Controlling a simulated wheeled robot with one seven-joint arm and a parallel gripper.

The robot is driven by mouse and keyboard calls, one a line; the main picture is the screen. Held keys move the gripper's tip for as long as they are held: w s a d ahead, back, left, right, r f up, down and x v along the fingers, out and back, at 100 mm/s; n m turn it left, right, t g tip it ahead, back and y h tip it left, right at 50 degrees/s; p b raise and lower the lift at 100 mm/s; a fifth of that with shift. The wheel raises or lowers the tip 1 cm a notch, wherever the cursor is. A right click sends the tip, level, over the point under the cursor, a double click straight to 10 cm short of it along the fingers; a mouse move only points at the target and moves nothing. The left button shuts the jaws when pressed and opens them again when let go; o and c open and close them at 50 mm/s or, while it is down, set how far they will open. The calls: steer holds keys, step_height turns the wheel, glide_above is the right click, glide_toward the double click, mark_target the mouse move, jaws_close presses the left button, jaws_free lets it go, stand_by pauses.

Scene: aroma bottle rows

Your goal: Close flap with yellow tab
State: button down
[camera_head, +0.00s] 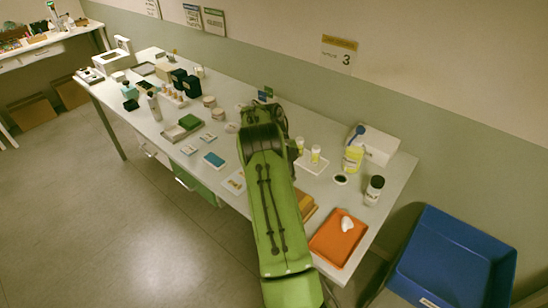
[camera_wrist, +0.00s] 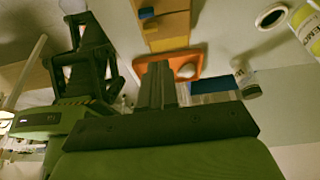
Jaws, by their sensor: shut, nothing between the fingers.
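My gripper (camera_wrist: 158,72) is in the middle of the wrist view, its dark fingers together with nothing between them. In the head view my green arm reaches over the table and hides the gripper. I cannot make out for certain a flap with a yellow tab in either view. A wooden box (camera_wrist: 166,20) with yellow-orange sides and small blue parts is beyond the fingertips in the wrist view. Part of it shows beside my arm in the head view (camera_head: 304,204). I cannot tell whether my gripper touches it.
An orange tray (camera_head: 322,246) with a white lump (camera_head: 347,224) lies at the table's near right end. A dark-capped bottle (camera_head: 374,190) and a yellow-labelled bottle (camera_head: 353,158) stand behind it. A blue bin (camera_head: 455,250) is off the right end. Many small items fill the table's left.

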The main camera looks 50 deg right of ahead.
steer(key=w+r+p, duration=0.5)
steer(key=w+r, duration=0.2)
steer(key=shift+w+a, duration=0.15)
steer(key=shift+a, duration=0.1)
steer(key=shift+f, duration=0.15)
